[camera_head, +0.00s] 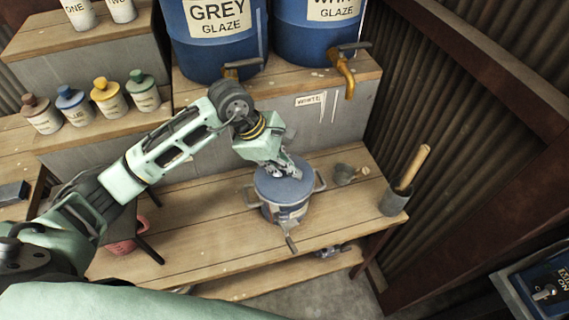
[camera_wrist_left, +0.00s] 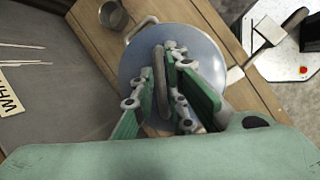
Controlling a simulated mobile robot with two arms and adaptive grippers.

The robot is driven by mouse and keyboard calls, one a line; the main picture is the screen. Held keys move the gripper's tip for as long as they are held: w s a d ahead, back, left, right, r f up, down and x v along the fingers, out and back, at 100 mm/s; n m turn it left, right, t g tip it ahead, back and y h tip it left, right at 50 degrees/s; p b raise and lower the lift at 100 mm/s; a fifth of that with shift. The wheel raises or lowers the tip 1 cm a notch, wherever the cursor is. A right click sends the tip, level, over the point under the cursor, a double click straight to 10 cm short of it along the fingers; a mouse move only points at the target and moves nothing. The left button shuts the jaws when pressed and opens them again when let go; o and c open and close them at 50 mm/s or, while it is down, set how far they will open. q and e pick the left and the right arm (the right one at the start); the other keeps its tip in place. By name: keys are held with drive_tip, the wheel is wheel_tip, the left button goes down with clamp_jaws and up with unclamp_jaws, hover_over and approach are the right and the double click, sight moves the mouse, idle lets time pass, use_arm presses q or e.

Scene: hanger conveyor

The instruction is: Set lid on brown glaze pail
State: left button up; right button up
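A blue-grey pail (camera_head: 288,212) with side handles and a pale label stands on the wooden bench; I cannot read the label. A round blue-grey lid (camera_head: 268,189) covers its top; I cannot tell whether it is fully seated. The lid also fills the middle of the left wrist view (camera_wrist_left: 205,52). My left gripper (camera_head: 284,174) reaches down to the lid's middle. My right gripper is not in view.
Large blue glaze barrels (camera_head: 213,35) with taps (camera_head: 343,78) stand behind. Several capped jars (camera_head: 107,97) line the left shelf. A red container (camera_head: 122,245) sits lower left.

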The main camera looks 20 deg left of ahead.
use_arm(q)
drive_tip(key=shift+o, duration=0.4)
drive_tip(key=o, duration=0.5)
drive_tip(key=v, duration=1.2)
